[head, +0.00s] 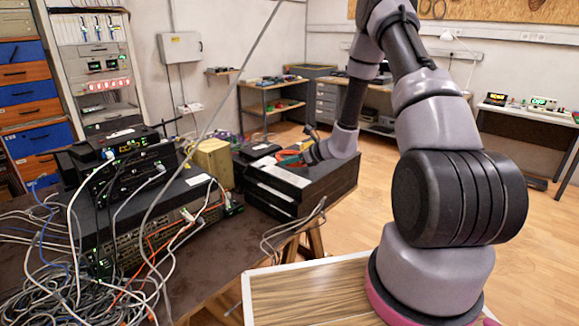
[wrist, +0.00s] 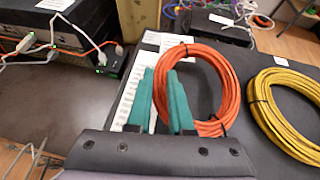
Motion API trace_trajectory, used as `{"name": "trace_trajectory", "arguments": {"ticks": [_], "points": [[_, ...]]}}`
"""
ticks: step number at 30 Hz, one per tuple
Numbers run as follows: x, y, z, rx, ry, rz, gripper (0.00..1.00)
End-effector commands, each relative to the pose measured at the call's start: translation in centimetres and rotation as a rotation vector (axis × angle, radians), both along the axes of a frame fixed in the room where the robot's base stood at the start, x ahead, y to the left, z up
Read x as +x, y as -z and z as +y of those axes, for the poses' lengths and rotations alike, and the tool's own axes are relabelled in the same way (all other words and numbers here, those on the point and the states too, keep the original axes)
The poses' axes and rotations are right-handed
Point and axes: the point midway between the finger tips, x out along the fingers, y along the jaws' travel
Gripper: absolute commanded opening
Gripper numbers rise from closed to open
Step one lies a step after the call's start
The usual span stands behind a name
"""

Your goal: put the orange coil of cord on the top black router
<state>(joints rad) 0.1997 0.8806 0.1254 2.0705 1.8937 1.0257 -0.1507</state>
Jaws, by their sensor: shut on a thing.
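The orange coil of cord (wrist: 231,85) is a tied ring in the wrist view. My gripper (wrist: 160,82), with teal fingers, is shut on the left side of the ring. In the head view my gripper (head: 299,156) is low over the black boxes right of centre, with only a little of the coil showing beside it. I cannot tell whether the coil touches the box under it. The top black router (head: 133,138) lies on the stack of black devices at the left of the head view, apart from my gripper.
A yellow coil (wrist: 287,112) lies on the dark box top (wrist: 262,155) right of the orange one. A beige box (head: 214,160) stands between the router stack and the black boxes (head: 283,190). Loose cables (head: 70,290) spread over the table's left and front.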

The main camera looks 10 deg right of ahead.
Motion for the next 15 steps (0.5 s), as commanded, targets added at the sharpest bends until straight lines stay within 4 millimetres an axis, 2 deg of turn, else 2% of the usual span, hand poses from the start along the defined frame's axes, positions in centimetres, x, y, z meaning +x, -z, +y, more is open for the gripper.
{"name": "trace_trajectory", "arguments": {"ticks": [3, 14, 15], "points": [[0.0, 1.8, 0.0, 0.001, 0.001, 0.003, 0.00], [0.0, 2.2, 0.0, 0.000, 0.000, 0.000, 0.00], [0.0, 2.2, 0.0, 0.000, 0.000, 0.000, 0.27]]}}
